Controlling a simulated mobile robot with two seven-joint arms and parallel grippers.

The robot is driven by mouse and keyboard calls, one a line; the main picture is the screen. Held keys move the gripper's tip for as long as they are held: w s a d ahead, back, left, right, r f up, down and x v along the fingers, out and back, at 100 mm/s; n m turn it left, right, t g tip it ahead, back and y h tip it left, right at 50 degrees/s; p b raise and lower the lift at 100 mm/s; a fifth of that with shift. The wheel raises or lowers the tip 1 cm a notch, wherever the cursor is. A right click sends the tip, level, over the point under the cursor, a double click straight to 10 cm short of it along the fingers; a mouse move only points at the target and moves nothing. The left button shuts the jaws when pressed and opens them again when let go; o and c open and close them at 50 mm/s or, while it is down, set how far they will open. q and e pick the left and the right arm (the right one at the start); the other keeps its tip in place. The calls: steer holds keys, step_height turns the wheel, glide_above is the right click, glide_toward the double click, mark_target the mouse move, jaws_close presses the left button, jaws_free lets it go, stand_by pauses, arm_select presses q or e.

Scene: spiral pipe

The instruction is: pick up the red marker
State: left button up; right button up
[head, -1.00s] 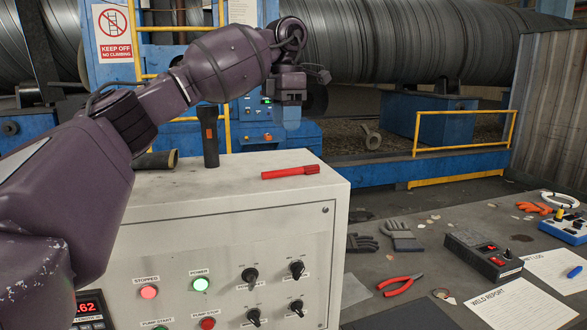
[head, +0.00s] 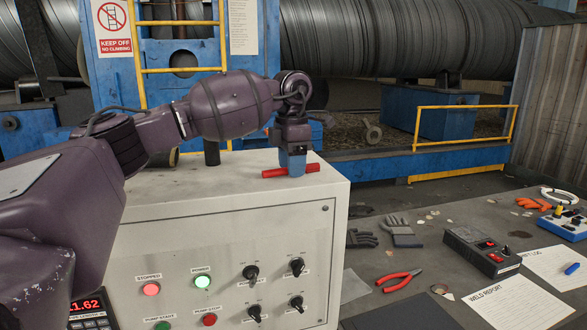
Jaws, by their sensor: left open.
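The red marker (head: 311,167) lies on top of the light control cabinet (head: 200,177), near its right end. My left gripper (head: 292,168) points down over the middle of the marker, with its blue fingers at the marker's height. The gripper is open and covers the marker's middle, so red shows on both sides of it. Whether the fingers touch the marker I cannot tell. My right gripper is not in view.
A dark flashlight (head: 211,153) stands on the cabinet, mostly hidden behind my left arm. A table (head: 425,262) at the right holds red pliers (head: 399,281), gloves (head: 400,232) and a control box (head: 482,251). The cabinet top's front part is clear.

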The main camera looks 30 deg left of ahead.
arm_select(q)
steer(key=shift+c, duration=0.5)
jaws_close()
